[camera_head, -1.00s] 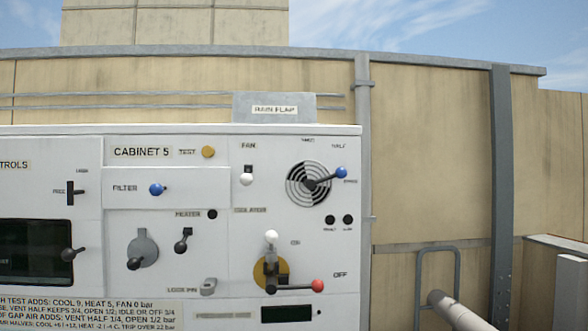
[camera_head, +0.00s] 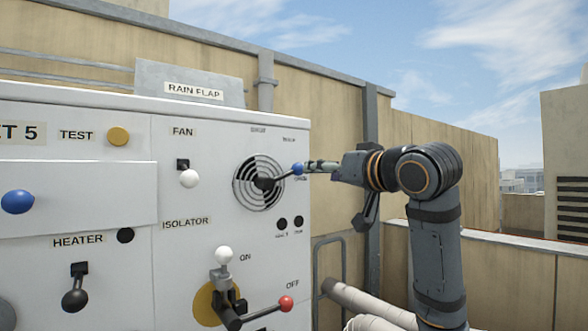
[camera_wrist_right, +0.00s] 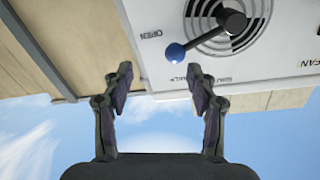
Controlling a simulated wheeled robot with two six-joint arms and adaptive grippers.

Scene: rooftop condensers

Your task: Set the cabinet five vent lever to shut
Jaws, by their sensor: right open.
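Cabinet five's vent is a round grille (camera_head: 245,190) on the white panel. Its dark lever (camera_head: 280,177) ends in a blue knob (camera_head: 298,168) and points right and slightly up, towards the OPEN side. The blue knob also shows in the right wrist view (camera_wrist_right: 175,53), between the OPEN label (camera_wrist_right: 152,34) and a partly legible label; the SHUT label is farther right. My right gripper (camera_head: 312,167) is beside the knob, coming from the right. In the wrist view its fingers (camera_wrist_right: 163,85) are apart and empty, with the knob just beyond the gap. My left gripper is out of view.
The fan switch (camera_head: 188,178) is to the left. A rain flap (camera_head: 190,84) stands on top. Pipes (camera_head: 370,300) run at lower right.

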